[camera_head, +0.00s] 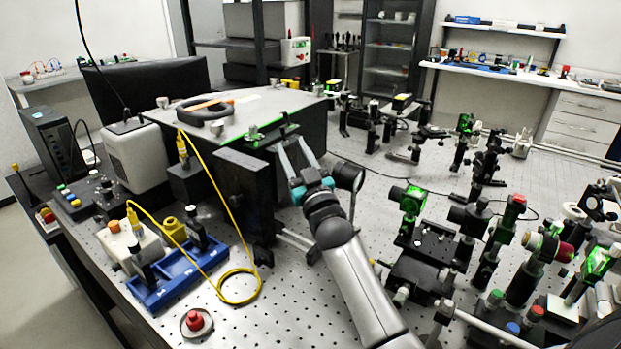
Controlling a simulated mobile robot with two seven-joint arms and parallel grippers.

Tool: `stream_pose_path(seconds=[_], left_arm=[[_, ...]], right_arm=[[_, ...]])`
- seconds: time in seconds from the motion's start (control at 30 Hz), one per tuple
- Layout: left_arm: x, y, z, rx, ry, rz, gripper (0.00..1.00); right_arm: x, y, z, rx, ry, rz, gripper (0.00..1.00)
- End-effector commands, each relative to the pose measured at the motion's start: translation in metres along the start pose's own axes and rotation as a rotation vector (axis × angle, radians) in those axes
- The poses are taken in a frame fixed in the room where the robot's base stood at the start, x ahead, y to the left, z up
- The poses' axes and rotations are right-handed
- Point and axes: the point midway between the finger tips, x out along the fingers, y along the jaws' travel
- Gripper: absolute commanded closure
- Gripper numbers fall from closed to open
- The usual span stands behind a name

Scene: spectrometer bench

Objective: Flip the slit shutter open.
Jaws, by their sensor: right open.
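The spectrometer housing (305,118) is a dark box with a grey lid, left of centre. A black upright plate (246,197) stands at its front left, and a thin green-lit edge (272,134) runs along the lid's front. I cannot tell for certain which part is the slit shutter or how it is set. My right gripper (293,147) is open, its two pale fingers close to the housing's front, just right of the black plate. Whether they touch anything is unclear. A round black mount (348,177) is right beside its wrist. My left gripper is not in view.
A yellow cable (229,190) loops down to the bench left of my arm. A blue tray (176,277) and a red button (196,321) lie at the front left. Green-lit optics mounts (412,200) crowd the right side. Bare perforated bench (290,300) shows left of my forearm.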

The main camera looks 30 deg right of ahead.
Motion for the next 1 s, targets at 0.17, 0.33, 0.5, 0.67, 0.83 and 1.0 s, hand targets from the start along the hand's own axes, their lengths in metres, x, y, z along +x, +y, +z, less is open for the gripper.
stream_pose_path(seconds=[0.17, 0.33, 0.5, 0.67, 0.83, 1.0], left_arm=[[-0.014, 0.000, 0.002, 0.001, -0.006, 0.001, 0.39], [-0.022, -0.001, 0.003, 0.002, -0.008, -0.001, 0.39], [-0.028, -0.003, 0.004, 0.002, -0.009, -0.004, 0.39], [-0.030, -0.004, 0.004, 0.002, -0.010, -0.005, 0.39], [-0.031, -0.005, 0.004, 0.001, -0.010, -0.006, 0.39], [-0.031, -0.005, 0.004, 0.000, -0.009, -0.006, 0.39]], right_arm=[[-0.031, 0.001, -0.002, 0.001, -0.004, 0.001, 0.54], [-0.060, 0.001, -0.001, 0.000, -0.003, 0.001, 0.54], [-0.085, 0.001, -0.001, -0.001, -0.003, 0.001, 0.54], [-0.099, 0.000, 0.000, 0.000, -0.001, 0.001, 0.54], [-0.104, 0.001, -0.001, -0.001, 0.001, 0.001, 0.54], [-0.104, 0.001, 0.000, -0.001, 0.001, 0.001, 0.54]])
